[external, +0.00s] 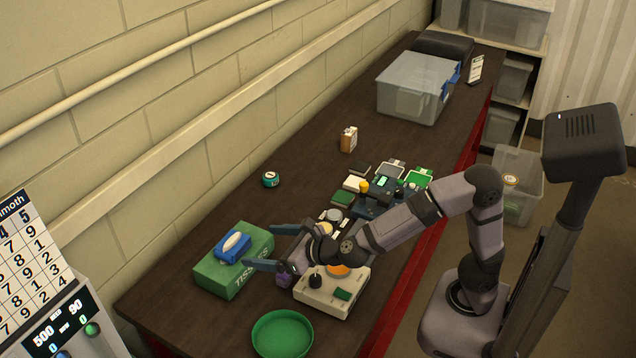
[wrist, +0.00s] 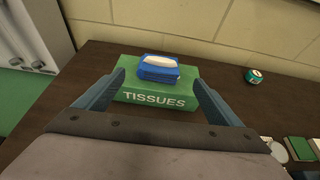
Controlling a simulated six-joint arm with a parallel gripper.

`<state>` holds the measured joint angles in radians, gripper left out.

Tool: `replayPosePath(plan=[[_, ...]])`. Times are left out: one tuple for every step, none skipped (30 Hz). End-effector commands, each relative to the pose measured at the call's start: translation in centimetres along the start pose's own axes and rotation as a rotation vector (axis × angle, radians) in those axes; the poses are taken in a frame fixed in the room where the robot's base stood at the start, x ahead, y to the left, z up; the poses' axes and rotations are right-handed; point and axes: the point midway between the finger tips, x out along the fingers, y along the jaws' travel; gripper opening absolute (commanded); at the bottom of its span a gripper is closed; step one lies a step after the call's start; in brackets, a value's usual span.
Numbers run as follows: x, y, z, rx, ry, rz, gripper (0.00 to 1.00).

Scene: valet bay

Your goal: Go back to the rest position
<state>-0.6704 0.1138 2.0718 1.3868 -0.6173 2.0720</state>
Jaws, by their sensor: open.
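My gripper (external: 266,248) is open, with its two blue fingers spread apart and nothing between them that it holds. It points at a green tissue box (external: 218,275) on the dark workbench. A blue pack with a white top (external: 233,247) lies on the box. In the wrist view, the fingers (wrist: 159,82) frame the green box (wrist: 155,101) and the blue pack (wrist: 158,70). I cannot tell whether either fingertip touches the box. My arm reaches over the bench from the right.
A green round tray (external: 282,335) sits at the near end of the bench (external: 300,180). A cream device (external: 330,293) is under my wrist, with several small items beyond it. A teal tin (external: 271,179), an orange-brown box (external: 348,139) and a clear bin (external: 412,98) stand farther back.

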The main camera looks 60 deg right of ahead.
Motion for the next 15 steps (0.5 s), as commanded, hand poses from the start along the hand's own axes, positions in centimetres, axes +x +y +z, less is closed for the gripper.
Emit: replayPosePath(plan=[[-0.2, -0.2, 0.6, -0.029, 0.0, 0.007, 0.89], [-0.2, -0.2, 0.9, -0.055, 0.002, 0.013, 0.89], [-0.4, -0.3, 1.3, -0.104, 0.004, 0.027, 0.89], [-0.5, -0.4, 1.6, -0.148, 0.007, 0.039, 0.89], [-0.6, -0.5, 2.0, -0.201, 0.01, 0.053, 0.89], [-0.9, -0.7, 2.5, -0.285, 0.014, 0.076, 0.89], [-1.1, -0.8, 2.8, -0.355, 0.018, 0.096, 0.89], [-1.4, -1.0, 3.1, -0.434, 0.022, 0.118, 0.89], [-1.8, -1.2, 3.5, -0.547, 0.029, 0.152, 0.89], [-2.1, -1.4, 3.7, -0.639, 0.036, 0.18, 0.89], [-2.6, -1.7, 3.8, -0.734, 0.042, 0.209, 0.89], [-3.2, -2.1, 3.8, -0.865, 0.052, 0.252, 0.89], [-3.7, -2.5, 3.7, -0.966, 0.059, 0.286, 0.89], [-4.3, -2.9, 3.5, -1.067, 0.067, 0.323, 0.89], [-5.2, -3.6, 3.2, -1.2, 0.077, 0.374, 0.89]])
